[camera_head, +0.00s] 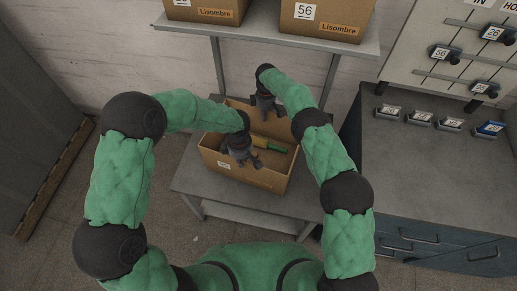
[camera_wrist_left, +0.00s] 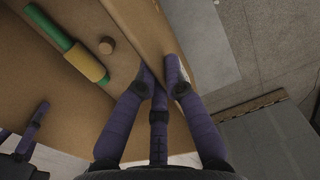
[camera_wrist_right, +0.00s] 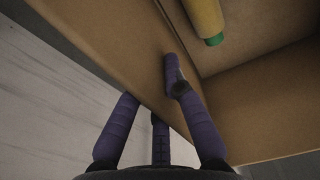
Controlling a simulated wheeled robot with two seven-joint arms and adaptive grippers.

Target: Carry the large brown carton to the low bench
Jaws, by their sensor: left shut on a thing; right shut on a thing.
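The large brown carton (camera_head: 270,178) is open at the top and stands upright over a low grey bench (camera_head: 190,180); I cannot tell whether its base touches the bench. My left gripper (camera_head: 240,158) is shut on the carton's near wall, with fingers on both sides of it in the left wrist view (camera_wrist_left: 160,72). My right gripper (camera_head: 265,104) is shut on the far wall; the right wrist view shows its fingers (camera_wrist_right: 150,75) astride that wall. A yellow and green cylinder (camera_head: 268,145) lies inside the carton.
A shelf (camera_head: 270,38) with two labelled cartons (camera_head: 325,17) hangs above the bench at the back. A grey cabinet (camera_head: 430,170) with a control panel (camera_head: 440,50) stands to the right. A dark panel (camera_head: 35,110) is at the left. Floor shows in front.

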